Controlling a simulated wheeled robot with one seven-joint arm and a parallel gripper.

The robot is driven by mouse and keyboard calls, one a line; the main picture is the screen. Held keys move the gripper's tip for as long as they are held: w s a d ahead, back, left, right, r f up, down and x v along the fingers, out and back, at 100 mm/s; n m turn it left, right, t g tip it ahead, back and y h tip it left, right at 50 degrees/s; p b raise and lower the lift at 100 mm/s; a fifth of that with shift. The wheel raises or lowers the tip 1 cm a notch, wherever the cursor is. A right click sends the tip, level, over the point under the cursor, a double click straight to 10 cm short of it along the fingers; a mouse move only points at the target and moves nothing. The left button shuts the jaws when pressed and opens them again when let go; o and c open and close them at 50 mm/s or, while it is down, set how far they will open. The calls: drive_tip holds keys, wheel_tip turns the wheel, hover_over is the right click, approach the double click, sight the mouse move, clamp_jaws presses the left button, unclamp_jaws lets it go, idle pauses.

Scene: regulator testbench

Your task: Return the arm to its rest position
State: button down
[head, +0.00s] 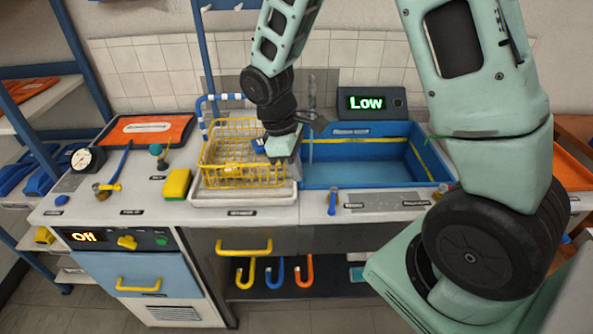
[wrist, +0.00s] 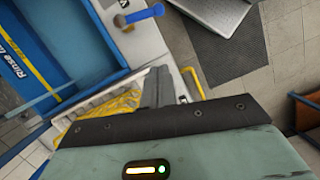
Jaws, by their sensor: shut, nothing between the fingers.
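My gripper (head: 283,147) is at the end of my raised mint-green arm, in front of the right side of the yellow wire basket (head: 222,160) in the head view. Part of the basket is hidden behind it. In the wrist view the fingers of my gripper (wrist: 160,88) are together with nothing between them. The yellow basket (wrist: 122,103) shows partly behind them, low in that view. I cannot tell whether the gripper touches the basket.
A blue sink (head: 360,165) lies right of the basket, with a display reading "Low" (head: 368,103) behind it. A yellow sponge (head: 178,183), an orange tray (head: 148,130) and a gauge (head: 85,159) are on the left counter. Yellow, blue and orange hooks (head: 274,271) hang below.

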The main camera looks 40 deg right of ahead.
idle(0.3)
drive_tip(key=s+a+r+t+y, duration=0.1)
drive_tip(key=s+a+r, duration=0.4)
drive_tip(key=s+a, duration=0.3)
drive_tip(key=s+a+r+t+y, duration=0.1)
drive_tip(key=s+a+r, duration=0.4)
drive_tip(key=s+a, duration=0.4)
drive_tip(key=shift+s+y, duration=0.3)
drive_tip(key=shift+s, duration=0.4)
